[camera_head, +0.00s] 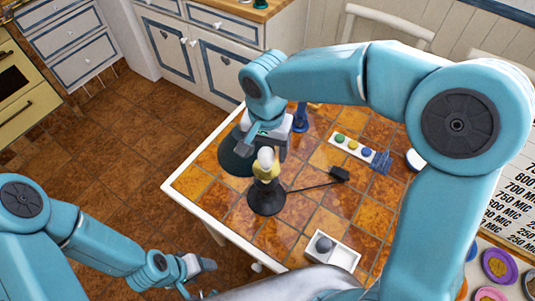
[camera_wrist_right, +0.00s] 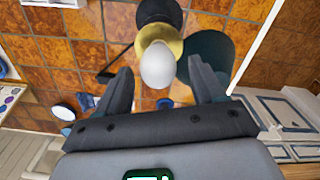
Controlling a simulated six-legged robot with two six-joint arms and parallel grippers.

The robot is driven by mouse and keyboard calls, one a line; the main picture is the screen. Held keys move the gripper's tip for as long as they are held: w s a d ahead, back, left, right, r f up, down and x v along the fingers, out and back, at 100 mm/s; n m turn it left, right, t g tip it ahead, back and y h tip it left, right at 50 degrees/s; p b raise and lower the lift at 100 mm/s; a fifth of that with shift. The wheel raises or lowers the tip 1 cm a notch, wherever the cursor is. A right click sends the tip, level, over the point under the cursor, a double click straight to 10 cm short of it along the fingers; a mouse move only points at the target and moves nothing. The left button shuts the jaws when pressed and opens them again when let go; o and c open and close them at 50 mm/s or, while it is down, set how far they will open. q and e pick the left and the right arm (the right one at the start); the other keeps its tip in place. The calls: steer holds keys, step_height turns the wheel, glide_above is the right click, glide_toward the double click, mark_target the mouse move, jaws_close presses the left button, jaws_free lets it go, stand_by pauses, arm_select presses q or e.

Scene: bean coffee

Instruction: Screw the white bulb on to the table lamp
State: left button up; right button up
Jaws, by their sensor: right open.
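The table lamp (camera_head: 267,199) stands on the tiled table with a dark base and a gold socket (camera_head: 263,174). The white bulb (camera_head: 266,158) sits upright at the top of the gold socket. How deep it is seated cannot be told. My right gripper (camera_head: 262,142) is above and just behind the bulb. In the right wrist view, my open right fingers (camera_wrist_right: 160,72) point at the lamp, with the bulb (camera_wrist_right: 158,66) in the gap between their tips and no finger visibly touching it. My left gripper (camera_head: 200,265) is low at the left, off the table; its jaws are unclear.
A dark green round thing (camera_head: 234,160) lies behind the lamp. A black-headed tool (camera_head: 339,174) lies to its right. A white tray with coloured discs (camera_head: 353,147) and a small white box (camera_head: 333,252) are on the table. Bare tiles (camera_head: 275,237) show in front.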

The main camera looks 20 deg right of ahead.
steer(key=shift+w+d, duration=0.1)
steer(key=shift+r, duration=0.15)
steer(key=shift+r+p, duration=0.7)
steer(key=shift+r, duration=0.05)
steer(key=shift+r+p, duration=0.5)
steer(key=shift+r, duration=0.15)
steer(key=shift+r+p, duration=0.35)
steer(key=shift+r, duration=0.2)
steer(key=shift+f, duration=0.1)
steer(key=shift+s, duration=0.2)
